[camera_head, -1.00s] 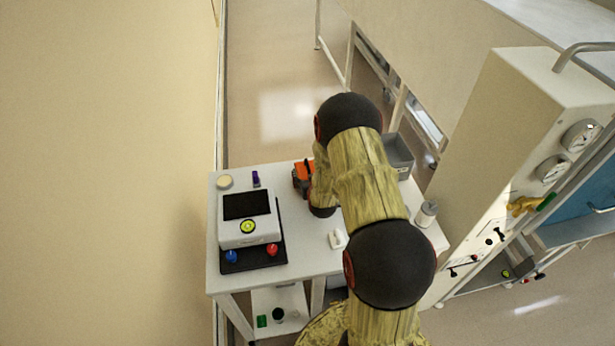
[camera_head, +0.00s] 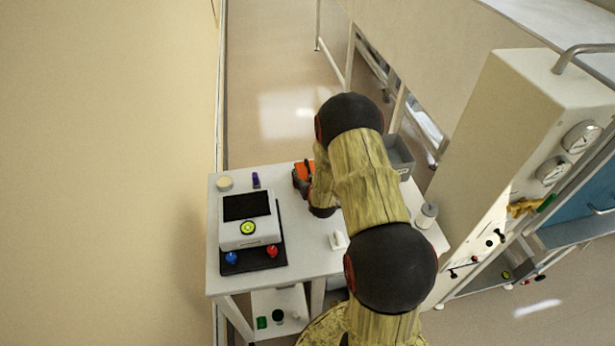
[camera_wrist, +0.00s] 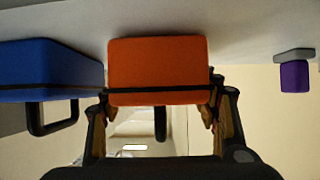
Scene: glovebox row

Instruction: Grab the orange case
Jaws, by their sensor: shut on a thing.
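The orange case (camera_head: 305,168) is at the far part of the white table, beside my forearm in the head view. In the wrist view the orange case (camera_wrist: 158,65) fills the space between my fingers, with a dark handle at its near edge. My gripper (camera_wrist: 161,112) is shut on the case, one finger on each side. In the head view my arm hides most of the gripper. I cannot tell whether the case is clear of the tabletop.
A blue case (camera_wrist: 45,80) with a dark handle is close on the left in the wrist view.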

